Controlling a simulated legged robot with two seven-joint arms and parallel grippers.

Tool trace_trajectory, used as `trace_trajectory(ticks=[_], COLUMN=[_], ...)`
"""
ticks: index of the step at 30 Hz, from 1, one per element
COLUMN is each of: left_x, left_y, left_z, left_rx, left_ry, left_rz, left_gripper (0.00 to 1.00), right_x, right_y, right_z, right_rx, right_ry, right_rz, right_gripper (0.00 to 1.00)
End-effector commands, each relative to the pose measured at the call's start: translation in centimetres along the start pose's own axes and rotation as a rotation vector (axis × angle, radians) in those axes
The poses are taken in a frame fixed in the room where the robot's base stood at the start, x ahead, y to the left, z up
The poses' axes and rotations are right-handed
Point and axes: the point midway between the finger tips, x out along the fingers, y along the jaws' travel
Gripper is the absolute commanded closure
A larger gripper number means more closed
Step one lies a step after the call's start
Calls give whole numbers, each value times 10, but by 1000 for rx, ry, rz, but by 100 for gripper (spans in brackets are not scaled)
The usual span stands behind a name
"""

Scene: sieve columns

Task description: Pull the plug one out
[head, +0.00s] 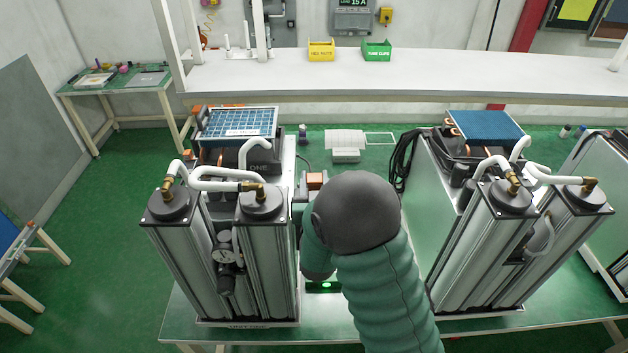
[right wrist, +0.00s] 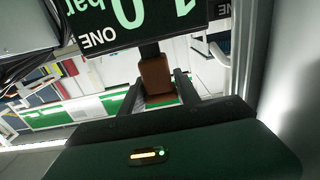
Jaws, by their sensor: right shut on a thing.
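In the right wrist view a brown block-shaped plug (right wrist: 155,76) sits between the two dark fingers of my right gripper (right wrist: 159,80), which is shut on it. A dark neck runs from the plug to a black panel (right wrist: 130,20) with upside-down pale green digits and the word ONE. I cannot tell whether the plug is still seated. In the head view my right arm reaches to the right side of the left column unit (head: 268,255); its gripper is largely hidden there. An orange-brown block (head: 316,180) shows beside that unit. My left gripper is not in view.
A similar column unit (head: 472,250) stands right of my arm, with a coiled black cable (head: 402,160) beside it. Both units stand on a green table (head: 370,343). Yellow (head: 321,50) and green (head: 376,50) bins stand on the white bench behind.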

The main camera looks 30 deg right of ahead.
Motion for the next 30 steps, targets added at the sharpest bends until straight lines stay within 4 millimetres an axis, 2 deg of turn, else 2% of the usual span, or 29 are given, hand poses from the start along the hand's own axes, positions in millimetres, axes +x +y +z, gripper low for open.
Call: trace_trajectory(ticks=[18, 19, 24, 30], left_x=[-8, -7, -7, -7], left_y=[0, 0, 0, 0], left_z=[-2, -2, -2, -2], left_rx=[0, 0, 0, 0], left_ry=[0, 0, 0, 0], left_rz=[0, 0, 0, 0], left_gripper=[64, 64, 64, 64], right_x=[0, 0, 0, 1], right_y=[0, 0, 0, -1], right_z=[-13, -12, -12, -11], right_rx=[0, 0, 0, -1], right_ry=[1, 0, 0, -1], right_rz=[-1, -1, 0, 0], right_gripper=[100, 58, 36, 36])
